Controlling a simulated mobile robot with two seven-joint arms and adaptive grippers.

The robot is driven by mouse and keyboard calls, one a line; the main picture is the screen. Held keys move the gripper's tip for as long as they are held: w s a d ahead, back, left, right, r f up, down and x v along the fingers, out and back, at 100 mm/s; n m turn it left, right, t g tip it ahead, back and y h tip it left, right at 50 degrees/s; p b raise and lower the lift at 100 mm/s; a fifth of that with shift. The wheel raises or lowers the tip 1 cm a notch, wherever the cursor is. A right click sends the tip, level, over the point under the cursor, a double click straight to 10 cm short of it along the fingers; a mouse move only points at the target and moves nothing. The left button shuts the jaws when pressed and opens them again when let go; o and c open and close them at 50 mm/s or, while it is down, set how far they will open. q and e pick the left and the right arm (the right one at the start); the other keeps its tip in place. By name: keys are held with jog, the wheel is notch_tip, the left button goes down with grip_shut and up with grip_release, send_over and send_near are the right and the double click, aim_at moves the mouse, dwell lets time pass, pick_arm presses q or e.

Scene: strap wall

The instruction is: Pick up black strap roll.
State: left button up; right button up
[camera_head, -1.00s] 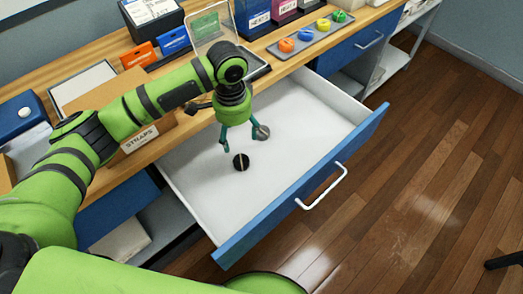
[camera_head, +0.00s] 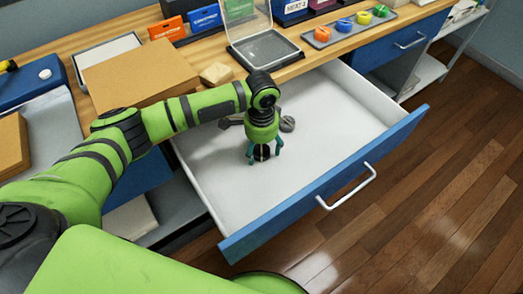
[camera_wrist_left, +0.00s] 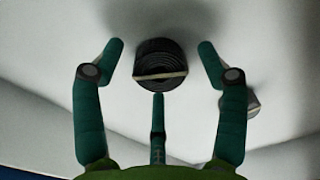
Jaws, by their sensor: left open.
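The black strap roll (camera_head: 262,153) lies in the open white drawer, mostly hidden by my gripper in the head view. In the left wrist view the roll (camera_wrist_left: 160,60) shows its dark coiled rings with a pale band across it. My left gripper (camera_head: 265,157) is low over the roll, pointing down. In the left wrist view its fingers (camera_wrist_left: 158,52) are apart, one on each side of the roll with a gap on both sides. A third finger points at the roll's near edge. My right gripper is not in view.
A grey roll (camera_head: 287,124) lies in the drawer close behind my gripper; a dark object (camera_head: 231,121) lies left of it. The drawer's blue front (camera_head: 330,185) and white side walls bound the space. The drawer floor to the right is clear.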

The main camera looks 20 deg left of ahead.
pick_arm(q)
jog(key=shift+f, duration=0.2)
jog(key=c, duration=1.1)
jog(key=shift+c, duration=0.3)
jog(key=shift+r, duration=0.1)
